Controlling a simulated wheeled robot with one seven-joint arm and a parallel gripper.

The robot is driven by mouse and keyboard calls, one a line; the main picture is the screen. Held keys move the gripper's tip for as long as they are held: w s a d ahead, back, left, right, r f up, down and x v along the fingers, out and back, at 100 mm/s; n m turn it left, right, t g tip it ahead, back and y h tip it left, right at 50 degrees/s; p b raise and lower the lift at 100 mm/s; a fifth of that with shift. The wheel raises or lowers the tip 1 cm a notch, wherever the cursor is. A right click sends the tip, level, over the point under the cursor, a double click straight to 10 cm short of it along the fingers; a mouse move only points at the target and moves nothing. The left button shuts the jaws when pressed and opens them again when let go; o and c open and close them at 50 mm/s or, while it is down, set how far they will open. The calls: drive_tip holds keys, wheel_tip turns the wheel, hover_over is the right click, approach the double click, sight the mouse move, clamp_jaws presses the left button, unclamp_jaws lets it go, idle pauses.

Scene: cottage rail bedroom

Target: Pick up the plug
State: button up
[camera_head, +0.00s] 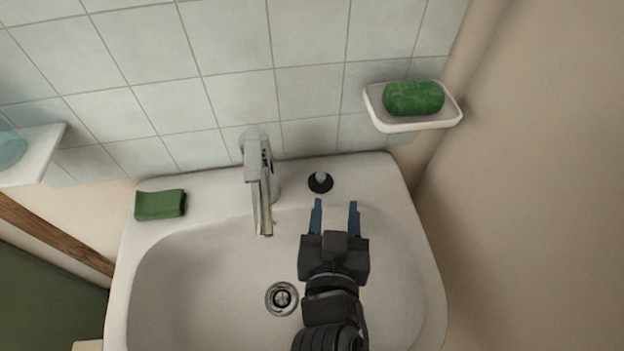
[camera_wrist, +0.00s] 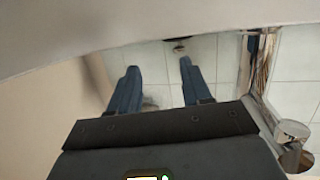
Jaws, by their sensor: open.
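The plug (camera_head: 320,182) is a small black disc with a pale knob on top. It lies on the sink's back ledge, just right of the faucet in the head view. My gripper (camera_head: 336,203) is over the right side of the basin. Its two blue fingers are apart and empty and point toward the back ledge. The plug shows just beyond the left fingertip, apart from it in the picture. In the wrist view my gripper (camera_wrist: 159,66) is open with nothing between the fingers. A small dark item shows beyond them there; I cannot tell if it is the plug.
A chrome faucet (camera_head: 259,185) stands left of the plug on the white sink (camera_head: 215,265). A green sponge (camera_head: 160,204) lies on the left ledge. A soap dish (camera_head: 425,122) with green soap (camera_head: 413,98) is at right. The drain (camera_head: 282,298) is uncovered. Tiled wall rises behind.

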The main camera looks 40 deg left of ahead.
sight(321, 177)
drive_tip(key=shift+s+a+f+y, duration=0.1)
drive_tip(key=shift+s+a+y, duration=0.1)
drive_tip(key=shift+a, duration=0.3)
drive_tip(key=shift+s+a+f+y, duration=0.1)
drive_tip(key=shift+a+y, duration=0.1)
drive_tip(key=shift+a, duration=0.25)
drive_tip(key=x, duration=0.2)
drive_tip(key=p+x, duration=0.1)
drive_tip(key=x, duration=0.1)
drive_tip(key=r+x, duration=0.1)
drive_tip(key=x, duration=0.1)
drive_tip(key=shift+a+p, duration=0.35)
drive_tip(key=shift+a, duration=0.1)
drive_tip(key=shift+w+a+f, duration=0.3)
drive_tip(key=shift+w+a, duration=0.1)
drive_tip(key=shift+w, duration=0.15)
clamp_jaws()
